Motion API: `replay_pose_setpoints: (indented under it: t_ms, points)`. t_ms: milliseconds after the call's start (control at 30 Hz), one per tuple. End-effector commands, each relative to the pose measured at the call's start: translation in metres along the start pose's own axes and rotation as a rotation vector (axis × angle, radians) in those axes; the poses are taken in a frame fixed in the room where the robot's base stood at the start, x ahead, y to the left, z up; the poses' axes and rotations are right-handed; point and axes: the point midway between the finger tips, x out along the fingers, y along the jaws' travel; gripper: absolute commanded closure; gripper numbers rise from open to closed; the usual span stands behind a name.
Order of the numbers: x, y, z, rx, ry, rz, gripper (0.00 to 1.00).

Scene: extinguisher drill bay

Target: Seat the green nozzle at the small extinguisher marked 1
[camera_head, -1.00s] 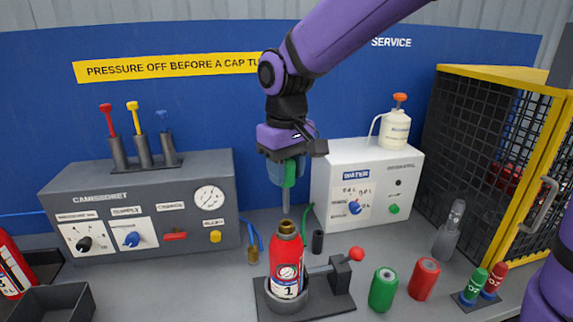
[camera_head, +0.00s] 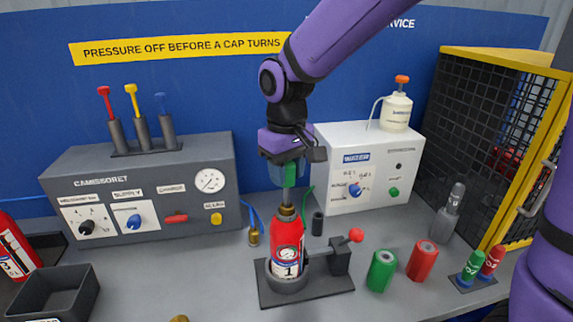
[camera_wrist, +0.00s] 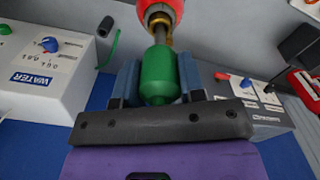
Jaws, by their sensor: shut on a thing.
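The small red extinguisher marked 1 (camera_head: 287,250) stands upright in a dark clamp stand (camera_head: 330,283) with a red-knobbed lever. My gripper (camera_head: 289,176) is above it, shut on the green nozzle (camera_head: 290,174). The nozzle's grey tube points down into the brass neck (camera_head: 287,211) of the extinguisher; how deep it sits is hidden. In the wrist view the green nozzle (camera_wrist: 159,75) is between the two blue fingers, and the red extinguisher top (camera_wrist: 160,10) with its brass neck lies just beyond it.
A grey control box (camera_head: 140,190) stands at left and a white water box (camera_head: 365,165) at right behind. Green (camera_head: 382,270) and red (camera_head: 422,260) cylinders stand right of the stand. A dark tray (camera_head: 55,292) is at lower left, and a yellow mesh cage (camera_head: 500,140) at right.

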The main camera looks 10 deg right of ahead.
Motion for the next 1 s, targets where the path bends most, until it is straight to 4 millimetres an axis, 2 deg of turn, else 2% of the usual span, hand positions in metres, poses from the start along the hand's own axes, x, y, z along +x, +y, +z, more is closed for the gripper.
replay_pose_setpoints:
  t_ms: [1000]
  points:
    - [0.043, 0.0, 0.0, 0.0, 0.0, 0.0, 0.9]
